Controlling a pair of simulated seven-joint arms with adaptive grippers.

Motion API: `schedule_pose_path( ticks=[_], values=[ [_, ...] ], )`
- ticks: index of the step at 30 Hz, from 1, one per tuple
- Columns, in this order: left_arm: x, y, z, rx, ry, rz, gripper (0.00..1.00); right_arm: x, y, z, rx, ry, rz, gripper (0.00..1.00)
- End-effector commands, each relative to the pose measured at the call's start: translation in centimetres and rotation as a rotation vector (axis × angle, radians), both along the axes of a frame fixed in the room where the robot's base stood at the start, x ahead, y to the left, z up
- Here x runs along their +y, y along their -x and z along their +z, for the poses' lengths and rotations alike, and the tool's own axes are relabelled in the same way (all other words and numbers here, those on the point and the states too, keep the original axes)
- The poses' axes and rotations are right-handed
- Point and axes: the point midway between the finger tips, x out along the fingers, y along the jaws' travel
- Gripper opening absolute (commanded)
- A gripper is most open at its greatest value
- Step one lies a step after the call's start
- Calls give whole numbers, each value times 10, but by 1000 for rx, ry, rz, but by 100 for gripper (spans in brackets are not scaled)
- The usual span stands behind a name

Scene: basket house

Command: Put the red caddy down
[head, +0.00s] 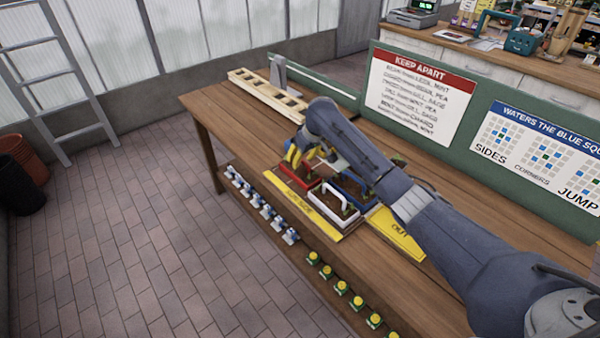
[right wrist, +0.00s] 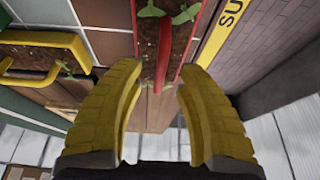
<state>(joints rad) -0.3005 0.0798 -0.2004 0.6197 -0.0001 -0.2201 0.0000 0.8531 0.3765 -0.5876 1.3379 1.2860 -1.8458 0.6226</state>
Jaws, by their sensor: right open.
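The red caddy (head: 291,177) sits at the left end of the planting board on the table, just behind its yellow front strip (head: 300,203). Dark soil and small green plants show inside it. In the right wrist view its red edge (right wrist: 181,50) runs just beyond the fingertips. The arm hides part of the board. A white caddy (head: 333,207) and a blue caddy (head: 362,205) stand to the right. My left gripper is not in view.
A yellow-handled caddy (right wrist: 50,42) lies left of the fingers in the right wrist view. A wooden rack (head: 265,95) is at the table's far left. A yellow "OUT" strip (head: 396,232) lies right of the board. Green sign panels (head: 420,85) stand along the back.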

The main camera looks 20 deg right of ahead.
Motion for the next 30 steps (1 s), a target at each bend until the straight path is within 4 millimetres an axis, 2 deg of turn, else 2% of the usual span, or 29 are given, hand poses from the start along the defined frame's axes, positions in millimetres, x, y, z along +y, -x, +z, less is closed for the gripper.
schedule_pose_path(
  ticks=[6, 13, 14, 24, 30],
  values=[
    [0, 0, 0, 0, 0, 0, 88, 2, -5, -13, 0, -1, 0, 36],
    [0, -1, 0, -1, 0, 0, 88, 2, -5, -14, 0, 0, 0, 36],
    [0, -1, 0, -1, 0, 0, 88, 2, -5, -13, 0, 0, 0, 39],
    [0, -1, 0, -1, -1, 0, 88, 2, -5, -13, 0, 0, 0, 0],
    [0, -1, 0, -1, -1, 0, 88, 2, -5, -13, 0, 0, 0, 0]
  ],
)
